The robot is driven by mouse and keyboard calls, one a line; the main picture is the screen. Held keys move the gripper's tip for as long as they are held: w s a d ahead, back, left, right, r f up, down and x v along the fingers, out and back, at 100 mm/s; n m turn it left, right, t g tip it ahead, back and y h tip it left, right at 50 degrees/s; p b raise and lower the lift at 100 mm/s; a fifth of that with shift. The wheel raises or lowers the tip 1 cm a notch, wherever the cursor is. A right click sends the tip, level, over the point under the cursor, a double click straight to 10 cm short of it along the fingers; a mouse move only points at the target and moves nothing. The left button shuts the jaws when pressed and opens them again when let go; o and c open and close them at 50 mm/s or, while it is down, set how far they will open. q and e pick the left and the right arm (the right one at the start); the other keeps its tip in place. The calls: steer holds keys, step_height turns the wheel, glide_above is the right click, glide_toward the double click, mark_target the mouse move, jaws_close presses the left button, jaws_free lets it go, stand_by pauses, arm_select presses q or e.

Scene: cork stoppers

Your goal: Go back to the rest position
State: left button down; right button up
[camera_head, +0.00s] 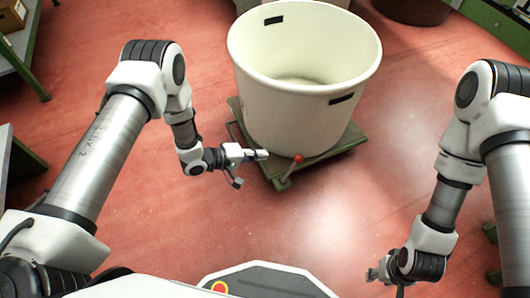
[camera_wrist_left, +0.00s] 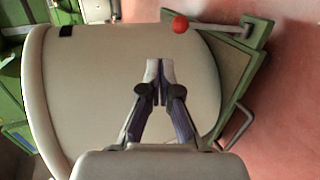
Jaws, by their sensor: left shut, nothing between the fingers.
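My left gripper (camera_head: 257,155) is in front of the large cream tub, near its lower left side. In the left wrist view its fingers (camera_wrist_left: 158,70) are shut with nothing between them, seen against the tub's wall. I cannot tell from the pictures whether the gripper touches the tub. My right gripper (camera_head: 374,274) is at the lower right, low over the red floor. It is small in view, and I cannot tell whether its fingers are open or shut.
The large cream tub (camera_head: 300,110) stands on a green wheeled platform (camera_head: 335,150) with a red-knobbed lever (camera_head: 298,159); the knob also shows in the left wrist view (camera_wrist_left: 180,24). Green shelving (camera_head: 32,75) stands at the left. Red floor (camera_head: 400,130) is open between the tub and my right arm.

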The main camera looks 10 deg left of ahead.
stand_by(0.4)
arm_select(q)
steer(key=s+a+f+m+g+y, duration=0.1)
steer(key=s+a+m+g+y, duration=0.4)
steer(key=s, duration=0.9)
steer(key=s+a+f+m+g+y, duration=0.15)
steer(key=s+a+y, duration=0.55)
steer(key=s, duration=0.8)
step_height(320, 180, up, 31)
steer(key=a+h+p, duration=0.1)
steer(key=p, duration=2.9)
steer(key=shift+w+g, duration=0.2)
steer(key=shift+g, duration=0.25)
